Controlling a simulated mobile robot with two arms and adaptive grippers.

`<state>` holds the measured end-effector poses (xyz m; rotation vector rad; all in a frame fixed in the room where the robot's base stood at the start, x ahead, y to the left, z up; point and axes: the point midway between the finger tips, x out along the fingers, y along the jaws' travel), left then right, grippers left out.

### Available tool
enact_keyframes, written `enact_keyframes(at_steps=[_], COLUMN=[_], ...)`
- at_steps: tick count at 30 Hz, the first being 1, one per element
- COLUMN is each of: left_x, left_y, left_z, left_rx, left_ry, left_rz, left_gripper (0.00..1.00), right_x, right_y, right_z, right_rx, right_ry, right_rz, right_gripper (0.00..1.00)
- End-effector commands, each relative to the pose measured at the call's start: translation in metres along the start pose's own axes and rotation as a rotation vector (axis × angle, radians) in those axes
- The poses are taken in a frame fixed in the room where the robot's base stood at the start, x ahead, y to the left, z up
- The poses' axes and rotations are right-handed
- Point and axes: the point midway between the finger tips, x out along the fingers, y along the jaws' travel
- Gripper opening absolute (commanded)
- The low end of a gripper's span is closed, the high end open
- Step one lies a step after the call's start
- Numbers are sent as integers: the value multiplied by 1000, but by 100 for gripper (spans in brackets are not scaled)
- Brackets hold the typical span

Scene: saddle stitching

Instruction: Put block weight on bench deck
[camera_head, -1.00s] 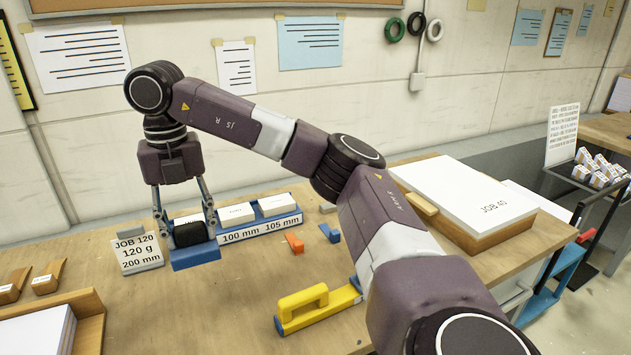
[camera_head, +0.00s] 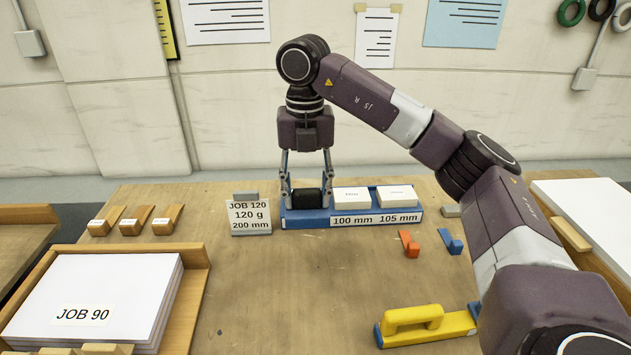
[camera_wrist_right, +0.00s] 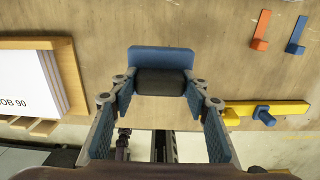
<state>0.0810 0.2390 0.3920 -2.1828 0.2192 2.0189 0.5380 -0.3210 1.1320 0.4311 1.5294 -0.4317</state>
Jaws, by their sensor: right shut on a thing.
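My right gripper (camera_head: 307,192) points down with its fingers shut on the block weight, which has a black upper part (camera_head: 307,198) and a wider blue part (camera_head: 305,219) under it. The right wrist view shows the black part (camera_wrist_right: 162,82) between both fingers, with the blue part (camera_wrist_right: 162,60) beyond it. The bench deck (camera_head: 300,285) is a brown wooden top. In the head view the weight overlaps the left end of the blue tray (camera_head: 375,217); its height over the deck is hard to tell. My left gripper is out of view.
A JOB 120 sign (camera_head: 248,216) stands just left of the weight. A JOB 90 paper stack (camera_head: 95,295) lies in a wooden tray at left. An orange piece (camera_head: 408,243), a blue piece (camera_head: 452,241) and a yellow-handled tool (camera_head: 430,322) lie at right. The middle deck is clear.

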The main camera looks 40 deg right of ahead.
Motion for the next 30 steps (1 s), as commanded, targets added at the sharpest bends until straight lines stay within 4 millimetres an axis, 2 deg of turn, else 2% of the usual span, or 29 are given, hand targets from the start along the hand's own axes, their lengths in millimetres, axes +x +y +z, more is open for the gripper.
enact_keyframes(at_steps=[8,15,19,26,30], left_x=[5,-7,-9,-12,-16], left_y=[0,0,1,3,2], left_z=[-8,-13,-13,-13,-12], left_rx=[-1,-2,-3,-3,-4], left_ry=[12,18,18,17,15], left_rz=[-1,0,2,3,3], left_gripper=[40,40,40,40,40], right_x=[52,97,113,128,147], right_y=[0,0,0,1,0], right_z=[0,0,1,1,1], right_rx=[-1,1,1,1,1], right_ry=[0,-2,-4,-4,-2], right_rz=[2,2,3,3,3], right_gripper=[0,0,0,0,0])
